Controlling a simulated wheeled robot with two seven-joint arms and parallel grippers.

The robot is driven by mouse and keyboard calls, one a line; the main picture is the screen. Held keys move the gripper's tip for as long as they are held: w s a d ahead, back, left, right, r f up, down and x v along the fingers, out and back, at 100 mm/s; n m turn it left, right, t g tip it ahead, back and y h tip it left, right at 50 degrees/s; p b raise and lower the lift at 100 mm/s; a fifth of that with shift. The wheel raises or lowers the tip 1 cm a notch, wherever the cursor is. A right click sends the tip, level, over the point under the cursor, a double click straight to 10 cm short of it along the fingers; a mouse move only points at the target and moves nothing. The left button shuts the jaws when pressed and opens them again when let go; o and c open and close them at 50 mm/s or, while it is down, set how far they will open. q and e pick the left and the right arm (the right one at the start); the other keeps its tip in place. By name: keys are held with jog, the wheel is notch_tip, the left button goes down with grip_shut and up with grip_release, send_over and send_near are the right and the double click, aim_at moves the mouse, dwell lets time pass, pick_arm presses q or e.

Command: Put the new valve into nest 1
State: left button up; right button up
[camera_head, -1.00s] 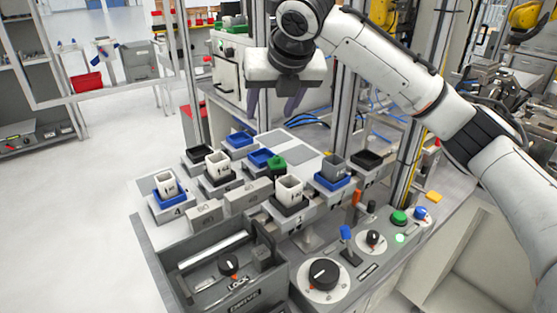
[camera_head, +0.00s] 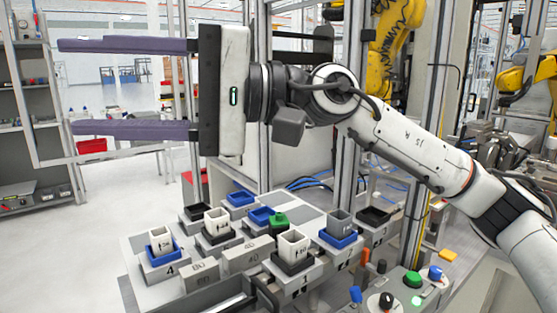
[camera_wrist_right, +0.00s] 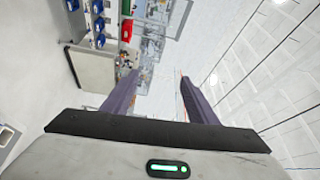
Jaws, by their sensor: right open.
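My right gripper (camera_head: 68,86) is open and empty, raised above the bench with its two purple fingers pointing left. The fingers also show apart in the right wrist view (camera_wrist_right: 158,78). On the bench, the nest labelled 1 (camera_head: 306,279) has a black holder with a white square cup-like block (camera_head: 294,245) in it. A similar white block (camera_head: 161,240) stands in a blue holder at nest 4 (camera_head: 166,271). Another white block (camera_head: 217,222) stands in a black holder, and a grey block (camera_head: 339,223) in a blue holder. I cannot tell which one is the new valve.
A green-topped piece (camera_head: 279,220) stands among the holders. An empty-looking black holder (camera_head: 373,215) is at the right and a blue holder (camera_head: 240,198) at the back. Metal posts (camera_head: 345,170) rise behind. Knobs and buttons (camera_head: 412,279) are at the front right.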

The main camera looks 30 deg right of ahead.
notch_tip(320, 180, down, 12)
jog(key=d+f+n+h+b, duration=0.1)
jog(key=d+n+h, duration=0.15)
jog(key=h, duration=0.35)
jog(key=m+t+h+b, duration=0.2)
jog(key=m+t+h, duration=0.15)
jog(key=h, duration=1.05)
send_near(280, 220)
jog(key=shift+x, duration=4.7)
jog(key=shift+r, duration=0.1)
jog(key=c, duration=1.3)
